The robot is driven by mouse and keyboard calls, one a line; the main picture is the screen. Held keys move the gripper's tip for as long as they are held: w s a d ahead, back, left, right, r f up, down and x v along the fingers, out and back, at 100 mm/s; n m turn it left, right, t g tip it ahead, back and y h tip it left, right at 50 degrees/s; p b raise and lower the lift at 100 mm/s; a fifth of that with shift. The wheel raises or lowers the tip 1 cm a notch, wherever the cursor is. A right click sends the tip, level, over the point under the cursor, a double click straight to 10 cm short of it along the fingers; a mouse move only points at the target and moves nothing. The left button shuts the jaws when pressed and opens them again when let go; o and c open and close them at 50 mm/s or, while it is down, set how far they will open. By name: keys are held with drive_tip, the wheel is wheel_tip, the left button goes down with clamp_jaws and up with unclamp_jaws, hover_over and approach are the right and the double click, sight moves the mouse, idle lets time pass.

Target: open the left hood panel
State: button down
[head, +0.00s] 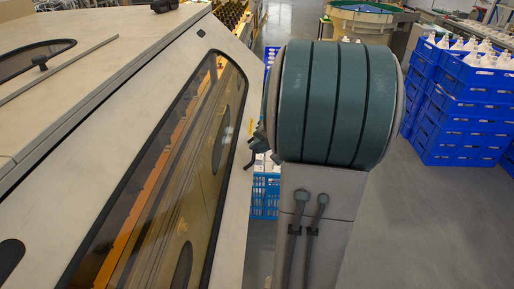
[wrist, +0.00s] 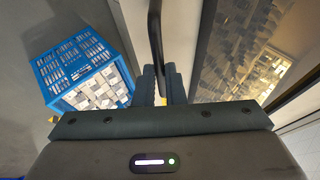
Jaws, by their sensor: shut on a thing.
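The hood is a large beige cover with long tinted windows, and its panel (head: 222,35) slopes down the left half of the head view. Its tinted window (head: 165,190) shows orange parts inside. In the wrist view the hood's window (wrist: 245,50) fills the right side. My gripper (wrist: 160,82) is shut on a black bar handle (wrist: 155,30), which runs up between the two fingers. In the head view my gripper is mostly hidden behind my arm, at the panel's right edge. I cannot tell from these views whether the panel is lifted at all.
A blue crate (wrist: 112,47) with pale boxes stands on the floor left of the handle in the wrist view. Stacked blue crates (head: 455,110) with white bottles stand at the right. The grey floor (head: 420,225) between is clear. A round green-topped machine (head: 365,10) is behind.

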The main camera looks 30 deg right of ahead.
drive_tip(key=shift+s+d+r, duration=0.1)
drive_tip(key=shift+r, duration=0.25)
